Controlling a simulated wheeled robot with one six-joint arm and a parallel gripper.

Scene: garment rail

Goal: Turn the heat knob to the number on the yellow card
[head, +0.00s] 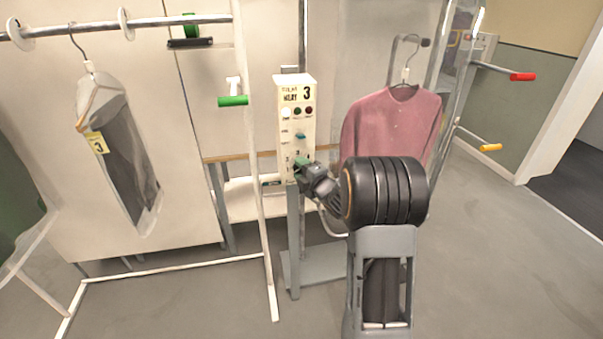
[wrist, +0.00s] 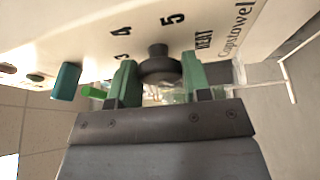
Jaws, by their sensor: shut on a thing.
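The yellow card (head: 97,143) hangs on a bagged dark garment at the left and reads 3. The control box (head: 295,125) stands on a post near the middle, with a large 3 beside the word HEAT at its top. My gripper (head: 303,172) is at the lower part of its face. In the wrist view the dark round heat knob (wrist: 160,69) sits between the two green fingers of my gripper (wrist: 160,82), which are shut on it. The numbers 4 and 5 show beside the knob. I cannot make out a pointer, so its setting is unclear.
A teal switch (wrist: 66,81) sticks out of the box near the fingers. A white rail upright (head: 254,160) stands just left of the box. A pink shirt (head: 392,127) hangs close on the right.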

